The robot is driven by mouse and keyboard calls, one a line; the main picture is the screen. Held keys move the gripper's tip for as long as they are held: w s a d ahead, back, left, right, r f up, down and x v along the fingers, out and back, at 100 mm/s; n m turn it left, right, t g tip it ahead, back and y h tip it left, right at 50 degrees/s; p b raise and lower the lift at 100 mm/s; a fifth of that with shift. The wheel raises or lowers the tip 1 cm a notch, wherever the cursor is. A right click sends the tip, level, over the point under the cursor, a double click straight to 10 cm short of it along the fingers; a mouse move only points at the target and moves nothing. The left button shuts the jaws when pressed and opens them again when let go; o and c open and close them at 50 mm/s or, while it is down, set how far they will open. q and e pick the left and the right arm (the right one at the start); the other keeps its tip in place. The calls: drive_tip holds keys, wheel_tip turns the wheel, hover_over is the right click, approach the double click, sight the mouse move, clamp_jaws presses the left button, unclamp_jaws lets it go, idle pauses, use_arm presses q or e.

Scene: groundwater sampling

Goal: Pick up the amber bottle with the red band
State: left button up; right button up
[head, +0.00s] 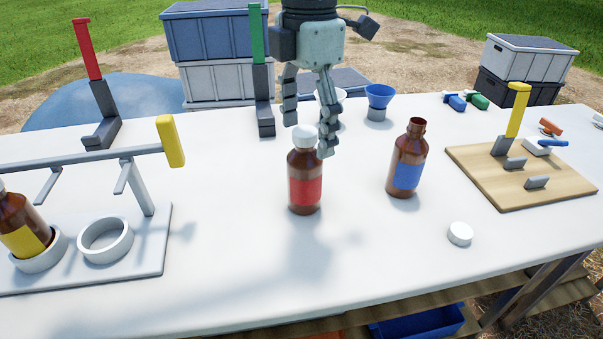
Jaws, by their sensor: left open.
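The amber bottle with the red band (305,190) stands upright on the white table, with a white cap (304,137) on it. My left gripper (307,137) points down over the bottle from above. Its fingers are open, one at the upper left of the cap and one at its right side. The right finger overlaps the bottle's shoulder in the picture; I cannot tell whether it touches. My right gripper is not in view.
An uncapped amber bottle with a blue band (407,173) stands to the right, near a loose white cap (460,233). A yellow-banded bottle (22,235) sits in a ring holder at left. A wooden board (490,185) with hooks lies at right. The front middle of the table (330,270) is clear.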

sight(305, 156)
use_arm(q)
drive_tip(key=f, duration=0.5)
drive_tip(key=shift+w+a+f+p, duration=0.15)
drive_tip(key=shift+w+f+p, duration=0.05)
drive_tip(key=shift+f+p, duration=0.2)
drive_tip(key=c, duration=1.6)
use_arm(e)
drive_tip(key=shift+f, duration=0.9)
use_arm(q)
drive_tip(key=shift+o, duration=0.2)
drive_tip(key=shift+r, duration=0.15)
